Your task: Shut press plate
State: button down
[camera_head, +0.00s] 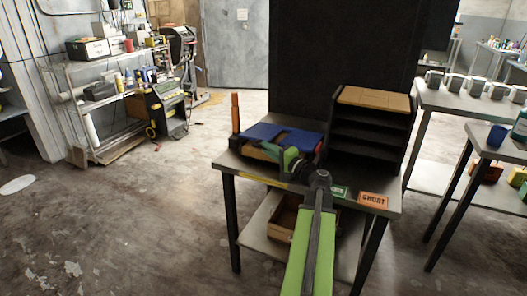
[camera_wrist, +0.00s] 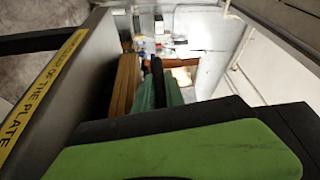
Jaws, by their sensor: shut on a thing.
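The press plate (camera_head: 268,133), blue with dark parts, lies over a wooden base (camera_head: 258,152) on the left of a metal table. It looks nearly flat, with a slight tilt. My gripper (camera_head: 289,160), green and black, is at its front edge, right of the middle. It is shut on the plate's edge, though my own arm and fingers hide the exact contact. In the wrist view a green finger (camera_wrist: 180,155) fills the bottom. Beyond it are a wooden part (camera_wrist: 125,85) and narrow dark and green parts that I cannot name surely.
An upright orange-brown post (camera_head: 235,113) stands at the table's back left. A black shelf rack (camera_head: 371,128) stands on the right. The front edge bears a yellow label (camera_head: 265,181), also in the wrist view (camera_wrist: 38,98). An orange card (camera_head: 373,200) lies front right.

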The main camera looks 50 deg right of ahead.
jog(key=shift+s+d+f, duration=0.1)
jog(key=shift+s+d, duration=0.1)
jog(key=c, duration=1.4)
grip_release()
jog(key=shift+s, duration=0.1)
jog(key=shift+c, duration=0.2)
jog(key=shift+o, duration=0.2)
jog(key=shift+a, duration=0.1)
